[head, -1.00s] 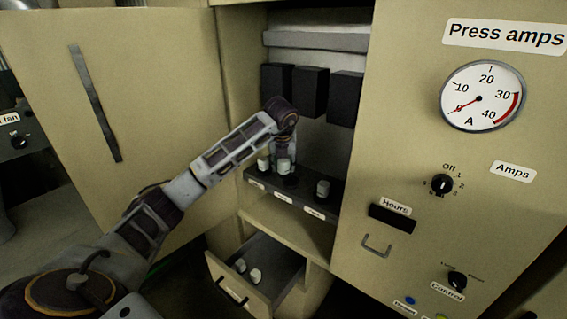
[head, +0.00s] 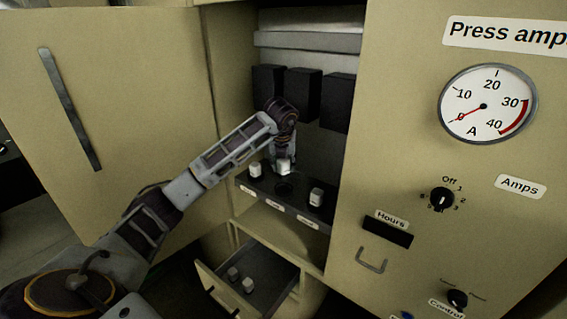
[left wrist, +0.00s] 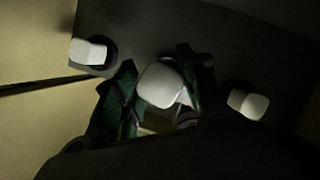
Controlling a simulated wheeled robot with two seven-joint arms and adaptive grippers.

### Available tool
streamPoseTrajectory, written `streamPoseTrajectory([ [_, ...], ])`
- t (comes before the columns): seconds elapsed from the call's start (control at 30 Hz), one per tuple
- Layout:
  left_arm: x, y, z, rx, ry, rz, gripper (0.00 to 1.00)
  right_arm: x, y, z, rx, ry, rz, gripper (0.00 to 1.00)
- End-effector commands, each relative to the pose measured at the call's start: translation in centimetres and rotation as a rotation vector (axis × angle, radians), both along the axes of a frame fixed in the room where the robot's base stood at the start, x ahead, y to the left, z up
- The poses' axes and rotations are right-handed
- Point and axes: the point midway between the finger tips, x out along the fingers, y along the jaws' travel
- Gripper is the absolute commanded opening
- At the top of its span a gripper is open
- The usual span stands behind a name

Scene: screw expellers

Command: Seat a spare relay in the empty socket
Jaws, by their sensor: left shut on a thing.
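My left gripper (head: 284,163) points down inside the open cabinet, shut on a white relay (head: 283,167). The held relay also shows between the fingers in the left wrist view (left wrist: 160,82). It is just above the dark socket strip (head: 262,187), close to the round empty socket (head: 284,188) in the middle. Whether it touches the strip I cannot tell. A seated relay (head: 255,169) stands in the left socket and another (head: 316,196) in the right socket. Both also show in the left wrist view, at the left (left wrist: 88,51) and right (left wrist: 248,102). My right gripper is out of view.
Black blocks (head: 301,93) hang on the cabinet's back wall above the strip. An open drawer (head: 262,271) below holds two white relays (head: 247,285). The open door (head: 130,120) is at left; the meter panel (head: 440,150) stands at right.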

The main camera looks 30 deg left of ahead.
Motion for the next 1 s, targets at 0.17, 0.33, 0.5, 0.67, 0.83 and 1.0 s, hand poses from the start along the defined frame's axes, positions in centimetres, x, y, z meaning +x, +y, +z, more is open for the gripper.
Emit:
streamPoseTrajectory([
  [0.17,0.0,0.0,-0.6,0.0,0.0,0.0,0.17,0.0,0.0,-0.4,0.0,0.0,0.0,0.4],
  [0.33,0.0,0.0,-1.6,0.0,0.0,0.0,0.17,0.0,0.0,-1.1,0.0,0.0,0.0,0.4],
  [0.5,0.0,0.0,-2.8,0.0,-0.001,0.0,0.17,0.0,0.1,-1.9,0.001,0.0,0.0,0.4],
  [0.67,0.0,0.0,-4.0,-0.001,0.0,0.0,0.17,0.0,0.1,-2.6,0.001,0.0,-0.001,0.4],
  [0.83,0.0,0.0,-5.1,-0.001,0.001,-0.001,0.17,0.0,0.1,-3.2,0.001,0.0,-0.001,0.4],
  [1.0,0.0,0.0,-5.6,0.0,0.0,-0.001,0.17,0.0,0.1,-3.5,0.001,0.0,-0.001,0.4],
])
